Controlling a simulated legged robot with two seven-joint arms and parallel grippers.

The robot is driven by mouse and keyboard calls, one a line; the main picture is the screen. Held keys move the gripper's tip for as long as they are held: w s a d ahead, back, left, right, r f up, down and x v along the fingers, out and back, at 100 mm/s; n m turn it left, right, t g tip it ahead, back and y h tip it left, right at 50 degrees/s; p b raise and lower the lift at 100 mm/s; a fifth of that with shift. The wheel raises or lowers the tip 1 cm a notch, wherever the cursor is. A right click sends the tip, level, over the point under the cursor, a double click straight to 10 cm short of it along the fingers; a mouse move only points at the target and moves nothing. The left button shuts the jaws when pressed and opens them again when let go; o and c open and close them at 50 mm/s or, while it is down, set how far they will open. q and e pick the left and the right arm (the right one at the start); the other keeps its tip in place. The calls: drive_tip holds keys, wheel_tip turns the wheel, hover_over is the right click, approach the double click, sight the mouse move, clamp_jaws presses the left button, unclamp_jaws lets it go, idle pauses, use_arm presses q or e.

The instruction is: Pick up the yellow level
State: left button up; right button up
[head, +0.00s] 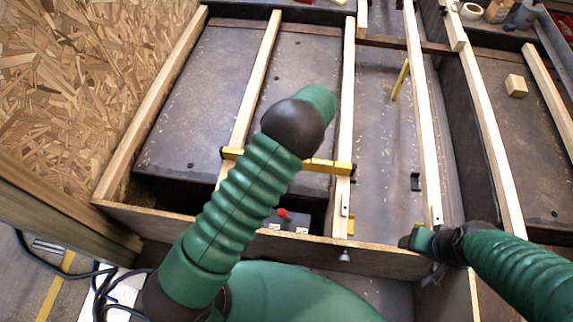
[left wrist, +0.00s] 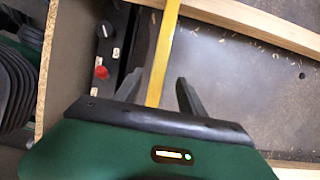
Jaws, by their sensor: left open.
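The yellow level (head: 328,166) lies across two pale wooden battens in the head view, its middle hidden behind my left arm. In the left wrist view the yellow bar (left wrist: 163,55) runs between the two dark fingers of my left gripper (left wrist: 157,88). The fingers are apart, one on each side of the bar. I cannot tell whether either touches it. In the head view my left gripper is hidden by its own arm. My right gripper (head: 410,241) is at the lower right, near the front board and away from the level; its fingers are not clear.
Long wooden battens (head: 258,85) run over dark panels. A box with a red knob (head: 283,213) sits in a gap below the level. A thin yellow strip (head: 400,80) stands farther back. A wood block (head: 516,85) lies at the right. A chipboard wall (head: 80,80) bounds the left.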

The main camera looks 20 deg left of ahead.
use_arm(q)
drive_tip(key=x, duration=0.2)
drive_tip(key=shift+a+f, duration=0.2)
drive_tip(key=shift+f, duration=0.2)
drive_tip(key=b+x, duration=0.3)
drive_tip(key=x, duration=0.2)
drive_tip(key=shift+s+b, duration=0.15)
drive_tip(key=shift+b, duration=0.2)
drive_tip(key=shift+a+f, duration=0.1)
use_arm(e)
drive_tip(key=x, duration=0.2)
drive_tip(key=s+x, duration=0.1)
drive_tip(key=x, duration=0.1)
drive_tip(key=shift+f, duration=0.1)
use_arm(q)
clamp_jaws()
